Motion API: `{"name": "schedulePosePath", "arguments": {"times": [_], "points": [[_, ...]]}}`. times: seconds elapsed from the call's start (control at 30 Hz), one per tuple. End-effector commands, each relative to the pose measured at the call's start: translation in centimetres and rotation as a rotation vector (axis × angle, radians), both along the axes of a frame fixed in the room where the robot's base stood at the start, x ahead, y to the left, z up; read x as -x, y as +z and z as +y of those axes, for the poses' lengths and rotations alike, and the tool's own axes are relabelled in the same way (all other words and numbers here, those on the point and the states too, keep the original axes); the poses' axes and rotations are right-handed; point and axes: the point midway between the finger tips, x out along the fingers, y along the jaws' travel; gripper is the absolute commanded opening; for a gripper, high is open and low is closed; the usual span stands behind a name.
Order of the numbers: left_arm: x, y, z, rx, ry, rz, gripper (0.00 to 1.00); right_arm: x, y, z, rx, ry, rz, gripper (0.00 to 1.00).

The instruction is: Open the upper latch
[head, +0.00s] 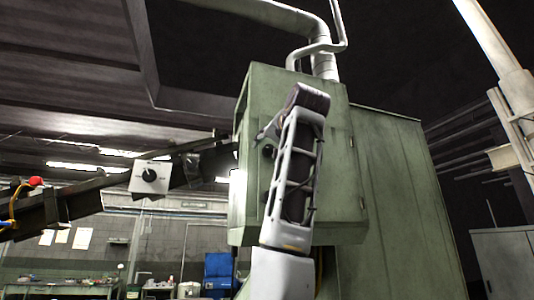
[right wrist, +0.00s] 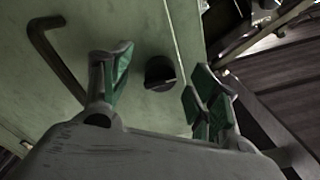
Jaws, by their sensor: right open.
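The green machine cabinet (head: 345,165) stands ahead, with its door face toward me. A dark round latch knob (right wrist: 160,73) sits on the green panel in the right wrist view. A dark knob also shows in the head view (head: 268,151), at the left part of the cabinet front. My right gripper (right wrist: 158,85) is open, its green-padded fingers on either side of the knob in the picture. I cannot tell whether they touch it. In the head view my right gripper (head: 262,133) is partly hidden by its own wrist, close to the cabinet. My left gripper is not in view.
A dark bent handle (right wrist: 55,60) stands out from the panel left of the fingers. A dark beam with a dial box (head: 150,177) extends left of the cabinet. A pipe (head: 323,65) rises from the top. A workbench (head: 60,289) lies at the far lower left.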

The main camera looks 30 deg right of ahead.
Motion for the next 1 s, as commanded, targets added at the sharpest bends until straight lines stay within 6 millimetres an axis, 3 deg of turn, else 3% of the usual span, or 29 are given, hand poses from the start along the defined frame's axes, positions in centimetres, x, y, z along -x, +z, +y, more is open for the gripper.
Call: {"name": "schedulePosePath", "arguments": {"times": [0.7, 1.0], "points": [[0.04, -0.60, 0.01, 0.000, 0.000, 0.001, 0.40, 0.02, -0.03, 0.00, 0.457, 0.000, 0.109, 0.61], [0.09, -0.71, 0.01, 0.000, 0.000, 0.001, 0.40, 0.01, 0.00, 0.05, 0.577, 0.001, 0.138, 0.61]]}}
